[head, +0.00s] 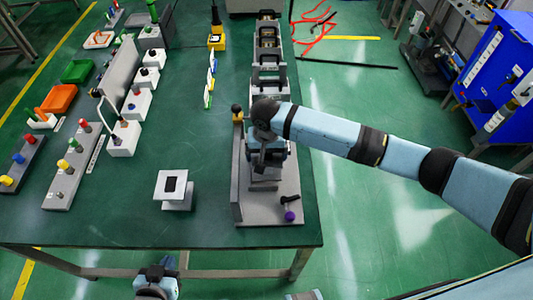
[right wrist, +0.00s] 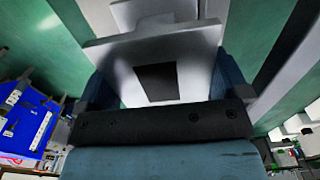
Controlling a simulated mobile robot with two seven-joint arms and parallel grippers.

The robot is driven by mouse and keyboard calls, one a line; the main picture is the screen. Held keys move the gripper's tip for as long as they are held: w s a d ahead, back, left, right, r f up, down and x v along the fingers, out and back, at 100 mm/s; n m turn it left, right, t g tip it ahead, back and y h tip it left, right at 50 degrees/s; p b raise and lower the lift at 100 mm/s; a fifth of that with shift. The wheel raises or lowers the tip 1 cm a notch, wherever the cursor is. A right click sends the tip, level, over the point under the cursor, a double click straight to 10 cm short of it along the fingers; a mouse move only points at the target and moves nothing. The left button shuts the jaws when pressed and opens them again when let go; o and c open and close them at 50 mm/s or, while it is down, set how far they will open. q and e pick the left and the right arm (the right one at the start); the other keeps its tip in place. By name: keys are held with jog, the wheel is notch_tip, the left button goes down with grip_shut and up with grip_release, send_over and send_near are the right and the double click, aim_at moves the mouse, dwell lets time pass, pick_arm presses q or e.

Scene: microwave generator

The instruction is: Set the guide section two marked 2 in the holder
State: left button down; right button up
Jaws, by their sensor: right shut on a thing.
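My right gripper (head: 266,158) is over the near part of the long grey holder (head: 280,208). It is shut on a grey guide section with a square flange and dark opening, seen close up in the right wrist view (right wrist: 196,58). In the head view my gripper and wrist mostly hide this section, so its contact with the holder and its number cannot be read. Another flanged section (head: 171,201) stands on the table left of the holder. My left gripper (head: 157,276) is low at the bottom edge, away from everything; its fingers are unclear.
Several dark-framed parts (head: 268,57) stand in line behind the holder. A purple knob (head: 290,216) sits at its near right. Racks with coloured knobs (head: 72,180), an orange bin (head: 58,98) and a green bin (head: 77,71) fill the table's left.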

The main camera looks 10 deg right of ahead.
jog(key=shift+f+p, duration=0.35)
jog(key=shift+f, duration=1.25)
jog(key=o, duration=0.9)
jog(key=shift+c, duration=0.2)
